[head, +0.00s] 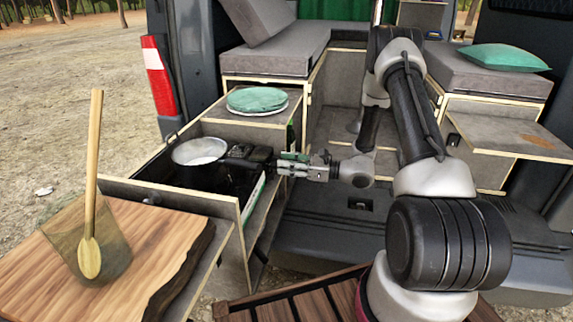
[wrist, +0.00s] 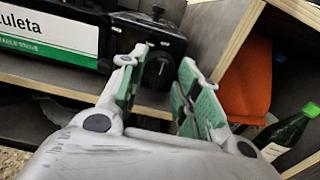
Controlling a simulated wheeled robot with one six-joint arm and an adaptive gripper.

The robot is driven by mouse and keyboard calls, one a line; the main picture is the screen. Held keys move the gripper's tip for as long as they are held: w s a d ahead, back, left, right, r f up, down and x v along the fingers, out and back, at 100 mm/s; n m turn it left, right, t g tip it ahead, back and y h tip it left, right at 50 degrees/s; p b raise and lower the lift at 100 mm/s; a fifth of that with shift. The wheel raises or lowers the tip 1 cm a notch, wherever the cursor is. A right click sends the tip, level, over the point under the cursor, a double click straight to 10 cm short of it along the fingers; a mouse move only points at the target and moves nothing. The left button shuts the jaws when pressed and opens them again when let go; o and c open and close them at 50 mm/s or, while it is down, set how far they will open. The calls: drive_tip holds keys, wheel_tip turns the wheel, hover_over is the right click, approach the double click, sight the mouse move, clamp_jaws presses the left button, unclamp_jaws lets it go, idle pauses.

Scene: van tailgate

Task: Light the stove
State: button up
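The black stove (head: 248,153) sits in the pulled-out van drawer, partly hidden by my gripper in the head view. In the wrist view its dark body (wrist: 150,32) carries a round black knob (wrist: 158,72). My gripper (head: 283,165) reaches to the stove's right end. In the wrist view my gripper (wrist: 160,88) is open, with its green-padded fingers to either side of the knob. I cannot tell whether they touch it. A pot (head: 200,150) with pale contents stands at the stove's left. No flame shows.
Green plates (head: 257,99) lie on the counter behind the drawer. A glass with a wooden spoon (head: 90,240) stands on the wooden board (head: 150,250). In the wrist view, a white-and-green label (wrist: 50,30) is left; an orange object (wrist: 246,85) and green bottle (wrist: 285,133) are right.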

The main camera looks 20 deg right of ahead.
drive_tip(key=shift+w+a, duration=0.1)
drive_tip(key=shift+a, duration=0.1)
clamp_jaws()
idle(0.3)
drive_tip(key=n, duration=2.4)
drive_tip(key=shift+s+f, duration=0.2)
drive_tip(key=shift+f, duration=0.2)
drive_tip(key=shift+a, duration=0.1)
